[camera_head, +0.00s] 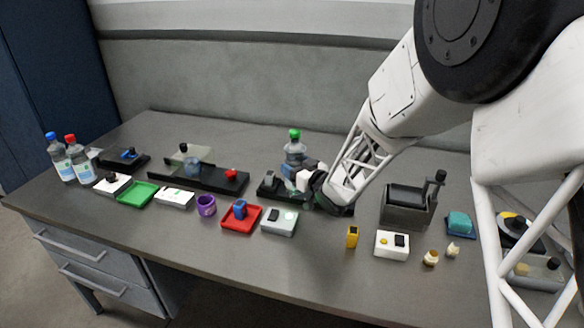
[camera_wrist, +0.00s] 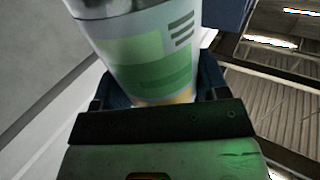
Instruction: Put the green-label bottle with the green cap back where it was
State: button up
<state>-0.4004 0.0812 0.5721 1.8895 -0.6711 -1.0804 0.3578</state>
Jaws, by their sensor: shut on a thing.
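The green-label bottle with the green cap (camera_head: 294,146) stands upright toward the back of the bench, just left of my gripper (camera_head: 292,172) in the head view. In the wrist view the bottle's body with its green label (camera_wrist: 145,55) fills the space between the blue-grey fingers. My gripper is shut on it. The bottle's lower part is hidden behind the gripper and a dark device (camera_head: 268,188) in the head view. I cannot tell whether its base touches anything.
Blue-capped (camera_head: 61,158) and red-capped (camera_head: 78,158) bottles stand at the far left. A long black device (camera_head: 200,178), green tray (camera_head: 138,194), red tray (camera_head: 241,216) and purple cup (camera_head: 206,205) lie left of my arm. A dark grey machine (camera_head: 408,205) stands right.

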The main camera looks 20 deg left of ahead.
aim_at(293, 161)
jog(key=shift+w+a+f, duration=0.1)
jog(key=shift+w+a, duration=0.3)
jog(key=shift+w, duration=0.35)
jog(key=shift+w+a, duration=0.4)
jog(key=shift+w, duration=0.3)
jog(key=shift+w+a, duration=0.1)
jog(key=shift+w+a+f, duration=0.1)
jog(key=shift+w+f, duration=0.1)
jog(key=shift+f, duration=0.35)
jog(key=shift+w+a+f, duration=0.15)
jog(key=shift+w+f, duration=0.1)
jog(key=shift+f, duration=0.3)
jog(key=shift+w+a+f, duration=0.1)
jog(key=shift+w+f, duration=0.1)
jog(key=shift+f, duration=0.35)
jog(key=shift+f, duration=0.15)
jog(key=o, duration=1.4)
jog(key=shift+c, duration=0.2)
jog(key=shift+f, duration=0.1)
jog(key=v, duration=0.7)
jog(key=shift+s+d, duration=0.25)
jog(key=shift+d, duration=0.1)
